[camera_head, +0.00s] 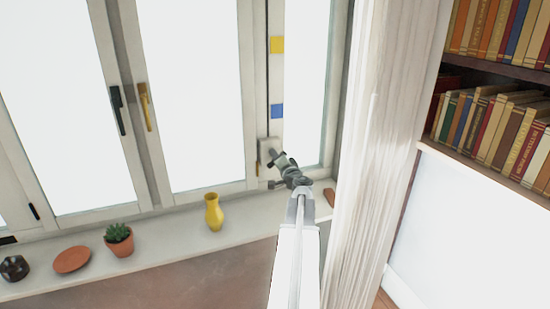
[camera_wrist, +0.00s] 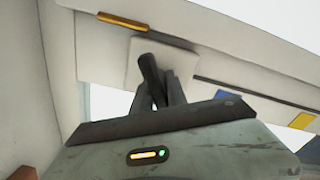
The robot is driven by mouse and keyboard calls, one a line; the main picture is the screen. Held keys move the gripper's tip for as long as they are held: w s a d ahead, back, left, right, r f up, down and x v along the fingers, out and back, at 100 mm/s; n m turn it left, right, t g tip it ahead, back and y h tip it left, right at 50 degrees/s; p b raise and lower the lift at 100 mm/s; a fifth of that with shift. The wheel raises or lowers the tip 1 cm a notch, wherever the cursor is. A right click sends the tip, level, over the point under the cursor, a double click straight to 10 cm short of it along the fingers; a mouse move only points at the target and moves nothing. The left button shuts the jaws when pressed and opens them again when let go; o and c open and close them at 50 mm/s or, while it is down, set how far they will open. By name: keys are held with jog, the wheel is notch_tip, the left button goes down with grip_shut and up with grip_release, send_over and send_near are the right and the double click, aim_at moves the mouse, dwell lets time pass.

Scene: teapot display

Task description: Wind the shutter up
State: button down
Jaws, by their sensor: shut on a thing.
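A small pale winder box (camera_head: 264,146) is mounted on the window frame below a dark vertical line. It shows in the wrist view as a pale square plate (camera_wrist: 134,72) with a dark crank handle (camera_wrist: 148,64) on it. My gripper (camera_head: 279,160) is at the box, its fingers (camera_wrist: 158,92) closed around the dark handle. The fingers hide part of the handle, so its exact angle is hard to tell. A yellow marker (camera_head: 277,45) and a blue marker (camera_head: 277,111) sit on the frame above the box. No shutter edge can be made out against the bright panes.
The sill holds a yellow vase (camera_head: 214,212), a potted plant (camera_head: 119,238), a terracotta saucer (camera_head: 73,260) and a dark pot (camera_head: 14,268). A black window handle (camera_head: 117,108) and a brass one (camera_head: 145,106) are left. A pale curtain (camera_head: 365,150) hangs close right of my arm; bookshelves (camera_head: 500,70) stand beyond.

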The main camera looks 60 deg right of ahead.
jog(key=shift+f+m, duration=0.1)
jog(key=shift+m, duration=3.6)
jog(key=shift+f+m, duration=0.15)
jog(key=shift+m, duration=1.85)
jog(key=c, duration=1.4)
grip_release()
jog(key=shift+o, duration=0.2)
